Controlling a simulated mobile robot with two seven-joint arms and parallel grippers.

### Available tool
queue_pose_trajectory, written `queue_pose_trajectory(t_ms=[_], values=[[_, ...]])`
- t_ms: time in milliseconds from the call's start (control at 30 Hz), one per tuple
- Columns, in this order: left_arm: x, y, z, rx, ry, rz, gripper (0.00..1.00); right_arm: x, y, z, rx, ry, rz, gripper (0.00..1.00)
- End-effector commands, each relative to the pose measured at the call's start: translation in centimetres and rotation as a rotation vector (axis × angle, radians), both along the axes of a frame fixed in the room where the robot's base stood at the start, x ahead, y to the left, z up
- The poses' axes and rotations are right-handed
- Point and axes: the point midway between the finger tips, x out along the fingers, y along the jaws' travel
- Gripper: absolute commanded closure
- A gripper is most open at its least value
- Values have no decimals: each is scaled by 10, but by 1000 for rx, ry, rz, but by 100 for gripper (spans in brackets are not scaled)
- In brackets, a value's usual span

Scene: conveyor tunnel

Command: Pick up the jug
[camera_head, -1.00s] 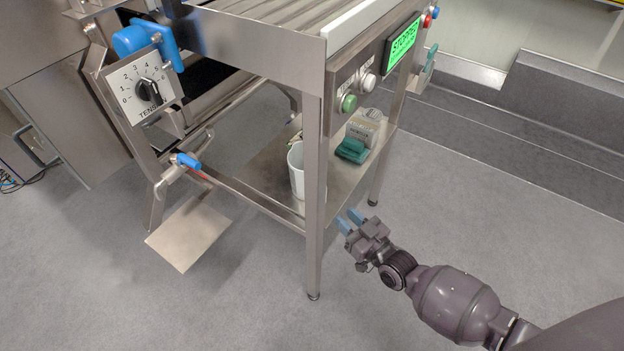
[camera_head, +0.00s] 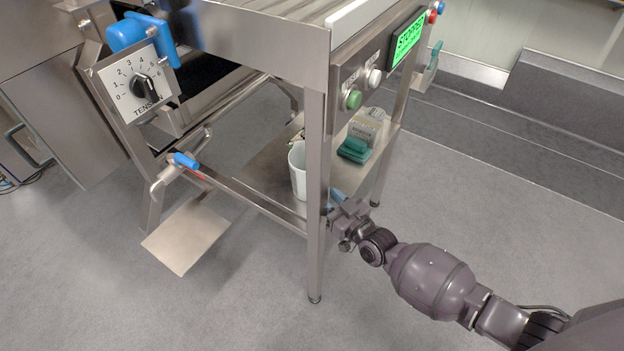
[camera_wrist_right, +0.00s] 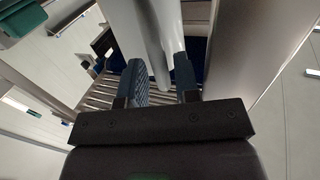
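The white jug (camera_head: 298,172) stands upright on the lower shelf (camera_head: 262,165) of the steel stand, partly hidden by the stand's front leg (camera_head: 316,215). My right gripper (camera_head: 335,200) is at the shelf's front edge, just right of the jug, its fingertips partly behind that leg. In the right wrist view, the two blue fingers of my right gripper (camera_wrist_right: 160,82) are apart. A pale upright shape, likely the jug (camera_wrist_right: 145,35), lies ahead between and beyond the fingertips; I cannot tell whether they touch it. My left gripper is not in view.
The front leg also seems to show close to the fingers in the right wrist view (camera_wrist_right: 235,60). A control panel (camera_head: 375,65) hangs above. The floor right of the stand is clear.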

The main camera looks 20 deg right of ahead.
Motion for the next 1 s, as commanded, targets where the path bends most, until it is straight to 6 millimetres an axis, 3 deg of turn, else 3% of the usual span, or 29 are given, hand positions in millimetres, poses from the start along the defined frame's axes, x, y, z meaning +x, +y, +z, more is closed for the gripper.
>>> queue_pose_trajectory(t_ms=[67, 233, 567, 867, 900, 1000], values=[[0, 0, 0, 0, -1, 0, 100, 0, 0, 0, 0, 0, 0, 74], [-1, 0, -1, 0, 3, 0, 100, 0, 0, 0, 0, 0, 0, 100], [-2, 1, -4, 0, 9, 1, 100, 0, 0, 2, 1, -2, 0, 100], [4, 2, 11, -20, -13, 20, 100, 2, -1, 42, 0, -14, -1, 100], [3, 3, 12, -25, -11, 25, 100, 2, -1, 48, 0, -14, -1, 100], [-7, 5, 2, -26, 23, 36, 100, -18, -16, 38, -3, -3, -2, 100]])
